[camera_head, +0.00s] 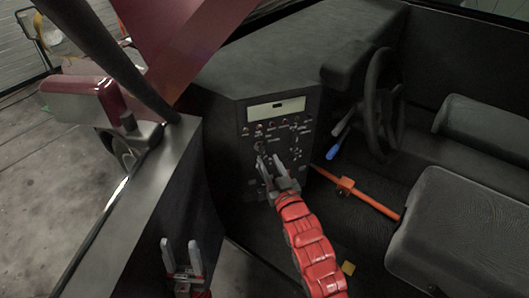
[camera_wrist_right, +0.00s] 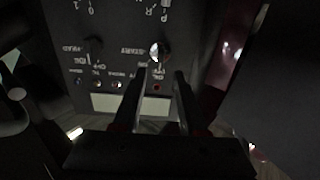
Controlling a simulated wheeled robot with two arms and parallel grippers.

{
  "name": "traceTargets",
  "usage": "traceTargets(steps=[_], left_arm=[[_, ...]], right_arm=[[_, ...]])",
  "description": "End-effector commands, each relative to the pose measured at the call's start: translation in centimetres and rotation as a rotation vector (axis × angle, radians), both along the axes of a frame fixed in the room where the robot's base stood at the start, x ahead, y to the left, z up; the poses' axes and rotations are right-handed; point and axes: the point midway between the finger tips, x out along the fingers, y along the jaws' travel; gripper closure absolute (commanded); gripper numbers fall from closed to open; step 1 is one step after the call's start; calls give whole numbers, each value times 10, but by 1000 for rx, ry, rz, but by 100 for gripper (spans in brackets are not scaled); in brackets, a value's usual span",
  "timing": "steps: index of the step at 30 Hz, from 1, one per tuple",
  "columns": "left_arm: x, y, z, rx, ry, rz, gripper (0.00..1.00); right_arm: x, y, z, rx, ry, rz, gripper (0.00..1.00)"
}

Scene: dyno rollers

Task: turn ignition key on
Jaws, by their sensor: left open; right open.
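A dark control panel (camera_head: 245,150) stands in the middle of the head view, with small knobs, labels and a pale display (camera_head: 276,109). My right gripper (camera_head: 270,154) is open in front of the panel's lower part. In the right wrist view, its open fingertips (camera_wrist_right: 163,69) point at a shiny silver round switch (camera_wrist_right: 160,50) beside an upside-down START label. The switch appears just beyond the fingertips; I cannot tell whether they touch it. It looks like the ignition switch, but the key's shape is unclear. My left gripper (camera_head: 180,244) is open and empty at the lower left, away from the panel.
A steering wheel (camera_head: 380,105) and a lever with a blue grip (camera_head: 333,152) are right of the panel. An orange bar (camera_head: 372,204) lies below them, near the grey seat (camera_head: 458,232). A dark door-like panel (camera_head: 140,235) borders the left side.

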Motion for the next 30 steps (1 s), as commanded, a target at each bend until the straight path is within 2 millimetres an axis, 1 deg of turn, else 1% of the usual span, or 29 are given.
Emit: traceTargets(steps=[1,3,9,13,20,23,27,30], left_arm=[[0,0,2,0,0,0,50],[0,0,3,0,0,0,50],[0,0,5,0,0,0,50],[0,0,5,0,0,0,50],[0,0,5,0,0,0,50],[0,0,5,0,0,0,50],[0,0,5,0,0,0,50],[0,0,5,0,0,0,50]], right_arm=[[10,4,2,0,-1,1,58],[21,7,2,1,-3,0,58],[39,14,0,0,0,0,58],[44,15,0,0,-1,0,58],[44,15,0,0,-1,0,58],[44,15,0,1,-2,0,74],[44,15,0,1,-2,0,99],[44,15,0,1,-2,0,100]])
